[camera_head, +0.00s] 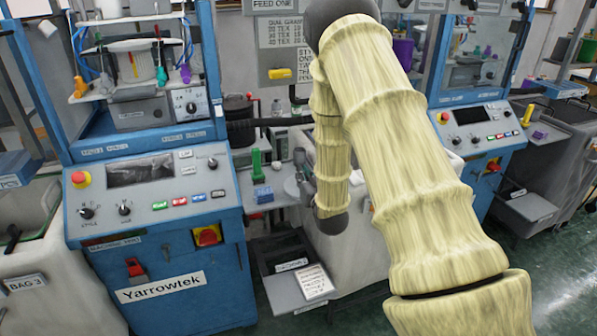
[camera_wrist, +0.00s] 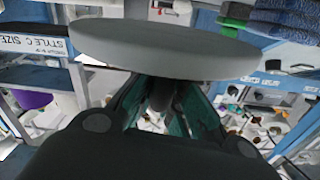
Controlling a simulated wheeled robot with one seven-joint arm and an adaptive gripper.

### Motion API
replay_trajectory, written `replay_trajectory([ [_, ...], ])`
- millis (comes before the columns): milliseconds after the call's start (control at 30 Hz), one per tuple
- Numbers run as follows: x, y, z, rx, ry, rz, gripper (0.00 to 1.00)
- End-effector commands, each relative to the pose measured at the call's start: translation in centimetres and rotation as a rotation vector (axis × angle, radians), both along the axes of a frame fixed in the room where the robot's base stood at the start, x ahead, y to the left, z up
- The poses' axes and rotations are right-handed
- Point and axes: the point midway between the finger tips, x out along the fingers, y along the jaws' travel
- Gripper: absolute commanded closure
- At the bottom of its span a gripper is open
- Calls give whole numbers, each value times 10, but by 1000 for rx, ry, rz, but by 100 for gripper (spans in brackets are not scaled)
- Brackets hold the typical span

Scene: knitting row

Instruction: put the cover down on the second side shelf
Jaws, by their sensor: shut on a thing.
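The cover is a flat grey round disc (camera_wrist: 165,46) across the upper middle of the wrist view. My gripper (camera_wrist: 165,98) is shut on it from below, at its near underside. In the head view my arm in its cream ribbed sleeve hides most of the gripper, and I cannot make out the cover. A low grey side shelf (camera_head: 281,291) with a label and a white card sticks out left of my arm. Another grey side shelf (camera_head: 530,207) is at the right. I cannot tell which is the second one.
A blue Yarrowtek machine (camera_head: 160,285) stands at the left and another blue machine (camera_head: 478,135) at the right. A pale bin (camera_head: 362,250) is behind my arm. In the wrist view, folded blue and grey textiles (camera_wrist: 285,18) lie upper right. Green floor (camera_head: 560,275) is free at lower right.

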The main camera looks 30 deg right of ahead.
Motion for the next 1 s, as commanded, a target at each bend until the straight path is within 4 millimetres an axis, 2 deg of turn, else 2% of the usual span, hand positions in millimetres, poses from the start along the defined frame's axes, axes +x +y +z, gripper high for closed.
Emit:
replay_trajectory([
  [33,11,-4,3,-2,-3,1,100],
  [200,39,-15,-1,-2,-2,1,100],
  [333,53,-21,-3,-1,-2,1,100],
  [567,67,-27,-5,-1,-1,0,100],
  [800,66,-26,-28,-1,1,-1,100],
  [1000,66,-26,-40,0,-1,0,100],
])
